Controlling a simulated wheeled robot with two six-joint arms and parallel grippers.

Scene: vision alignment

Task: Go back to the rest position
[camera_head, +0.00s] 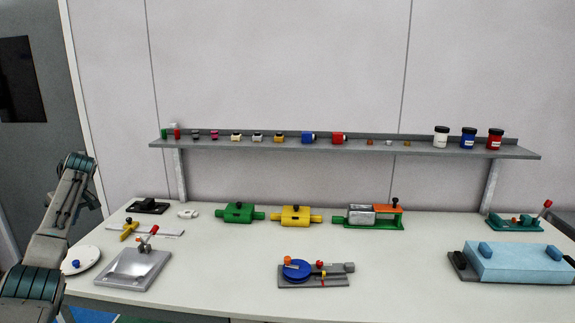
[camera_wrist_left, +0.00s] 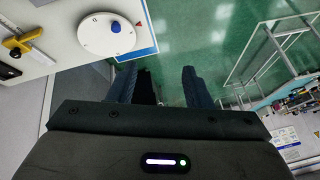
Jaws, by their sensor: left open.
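My left arm (camera_head: 50,240) comes in along the left edge of the head view, beside the table's left end. Its gripper is outside that view. In the left wrist view my left gripper (camera_wrist_left: 158,86) has its two dark fingers well apart, with nothing between them. The fingers are over the green floor, just off the table's edge. A white disc with a blue knob (camera_wrist_left: 105,36) lies on the table near them; it also shows in the head view (camera_head: 90,259). My right gripper is in neither view.
The white table (camera_head: 220,290) bears a silver plate fixture (camera_head: 125,270), green (camera_head: 239,215) and yellow (camera_head: 296,217) blocks, a blue-disc fixture (camera_head: 297,270) and a light blue box (camera_head: 515,262). A grey shelf (camera_head: 340,147) stands behind. Metal railing (camera_wrist_left: 265,50) stands on the floor.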

